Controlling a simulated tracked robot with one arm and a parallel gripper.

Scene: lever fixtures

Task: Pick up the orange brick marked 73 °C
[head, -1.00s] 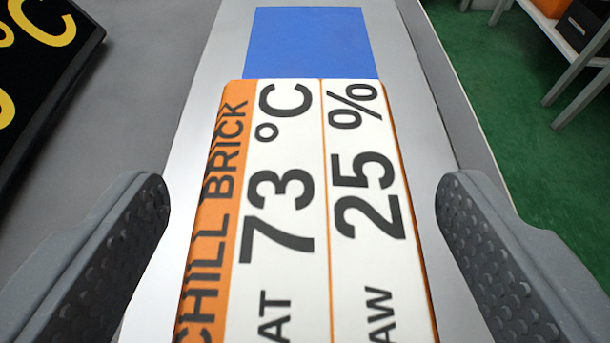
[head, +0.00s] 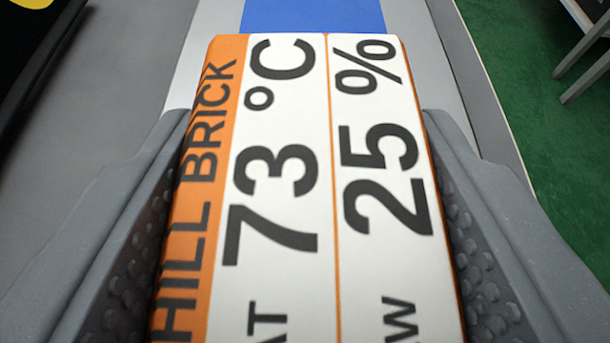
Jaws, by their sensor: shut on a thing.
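The orange brick (head: 285,190) fills the middle of the head view. Its top carries a white label reading "73 °C" and "25 %", with "HILL BRICK" on an orange strip at the left; the label's near end is cut off by the frame. My gripper (head: 310,215) is shut on the brick, one studded grey finger along its left side and one along its right. The brick's underside and near end are hidden.
A blue patch (head: 312,16) lies on the light grey surface (head: 205,60) beyond the brick. A dark panel with yellow marking (head: 30,50) is at the upper left. Green floor (head: 540,110) and a grey stand (head: 585,60) are at the right.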

